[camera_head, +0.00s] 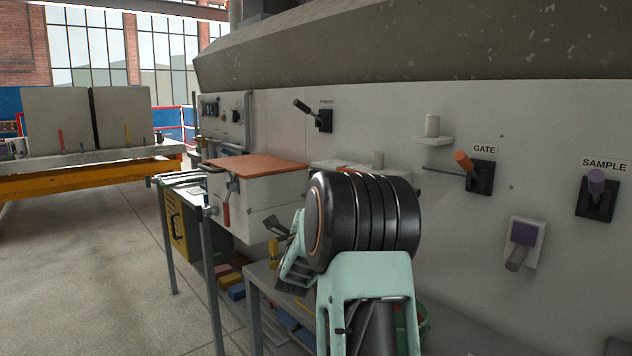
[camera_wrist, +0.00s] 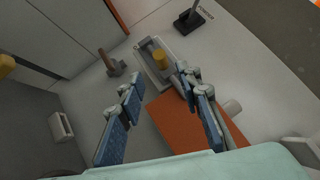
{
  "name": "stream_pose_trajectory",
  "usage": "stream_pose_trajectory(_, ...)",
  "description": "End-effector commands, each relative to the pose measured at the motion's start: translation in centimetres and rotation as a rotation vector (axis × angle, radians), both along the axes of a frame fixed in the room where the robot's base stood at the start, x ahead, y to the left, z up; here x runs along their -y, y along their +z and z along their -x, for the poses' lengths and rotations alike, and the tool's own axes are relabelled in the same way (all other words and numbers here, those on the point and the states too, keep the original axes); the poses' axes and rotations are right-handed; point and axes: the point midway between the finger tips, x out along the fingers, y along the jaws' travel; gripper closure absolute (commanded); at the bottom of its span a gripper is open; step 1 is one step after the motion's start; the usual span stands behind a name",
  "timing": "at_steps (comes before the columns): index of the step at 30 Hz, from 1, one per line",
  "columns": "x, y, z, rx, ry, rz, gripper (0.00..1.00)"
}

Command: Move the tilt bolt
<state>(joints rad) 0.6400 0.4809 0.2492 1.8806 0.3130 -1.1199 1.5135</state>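No label I can read names a tilt bolt, so I cannot tell for sure which part it is. In the wrist view, a yellow cylindrical knob (camera_wrist: 160,58) sits in a narrow grey holder (camera_wrist: 146,62) beyond my fingers. A brown-handled fitting (camera_wrist: 107,60) stands left of it. My gripper (camera_wrist: 162,116) has its two blue-padded fingers spread, with nothing between them. An orange-brown panel top (camera_wrist: 172,128) lies beyond the gap. In the head view, my gripper (camera_head: 284,245) is partly hidden behind my wrist, left of centre.
In the head view, a white box with an orange-brown top (camera_head: 256,163) stands by the wall. Open floor (camera_head: 90,260) lies at left.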

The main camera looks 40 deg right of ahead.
Motion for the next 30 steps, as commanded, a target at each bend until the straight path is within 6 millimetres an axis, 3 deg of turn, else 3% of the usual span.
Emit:
stream_pose_trajectory(18, 5.5, 2.3, -5.9, -0.001, -0.002, 0.002, 0.68)
stream_pose_trajectory(30, 6.9, 2.9, -7.4, -0.003, -0.002, 0.002, 0.68)
